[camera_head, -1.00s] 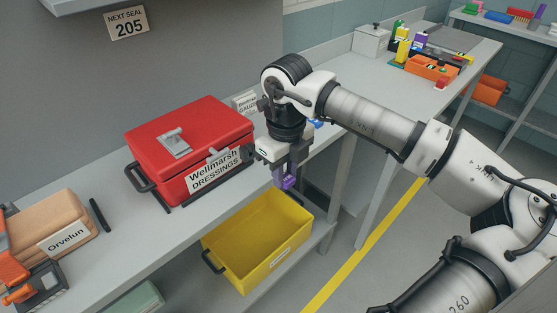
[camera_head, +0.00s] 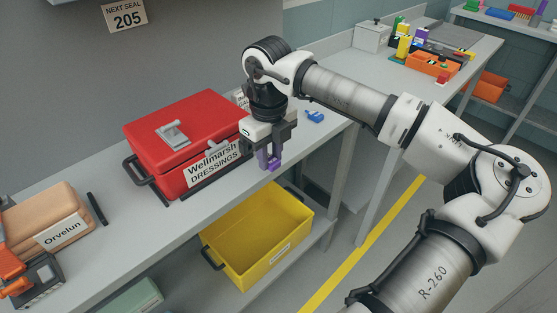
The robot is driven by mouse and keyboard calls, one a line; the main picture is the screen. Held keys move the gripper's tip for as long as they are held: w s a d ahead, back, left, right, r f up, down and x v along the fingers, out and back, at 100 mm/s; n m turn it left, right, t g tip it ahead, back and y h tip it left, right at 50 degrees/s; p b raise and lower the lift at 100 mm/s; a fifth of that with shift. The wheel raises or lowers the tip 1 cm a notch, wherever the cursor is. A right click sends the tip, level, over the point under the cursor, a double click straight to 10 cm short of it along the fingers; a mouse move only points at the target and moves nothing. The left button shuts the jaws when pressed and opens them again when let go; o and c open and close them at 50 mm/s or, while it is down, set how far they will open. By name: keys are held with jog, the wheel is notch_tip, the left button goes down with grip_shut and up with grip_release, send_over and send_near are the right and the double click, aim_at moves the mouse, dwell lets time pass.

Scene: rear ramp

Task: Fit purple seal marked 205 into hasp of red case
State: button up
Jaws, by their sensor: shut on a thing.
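The red case (camera_head: 160,140) stands closed on the grey bench, with a label reading "Wellmarsh DRESSINGS" on its front. A grey metal fitting (camera_head: 173,134) sits on its lid, and a smaller grey piece (camera_head: 217,148) is at the front edge above the label; I cannot tell the hasp's details. My gripper (camera_head: 268,156) points down just right of the case, near the bench's front edge. It is shut on a small purple seal (camera_head: 271,163). The seal's marking is too small to read. The gripper and the seal appear apart from the case.
A yellow bin (camera_head: 237,262) is below the bench front. A blue item (camera_head: 315,116) lies on the bench right of my gripper. A tan "Orvelun" case (camera_head: 45,205) is at left. A wall sign (camera_head: 125,16) reads "NEXT SEAL 205".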

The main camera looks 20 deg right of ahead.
jog(key=shift+w+a, duration=0.2)
jog(key=shift+w, duration=0.35)
jog(key=shift+b, duration=0.75)
dwell(1.3)
jog(key=shift+w+a, duration=0.3)
jog(key=shift+w, duration=0.5)
jog(key=shift+w+a, duration=0.3)
jog(key=shift+w, duration=0.5)
dwell(0.3)
jog(key=o, duration=1)
jog(key=shift+r, duration=0.15)
notch_tip(320, 180, up, 14)
jog(key=b, duration=0.1)
jog(key=shift+f, duration=0.2)
jog(key=shift+f, duration=0.1)
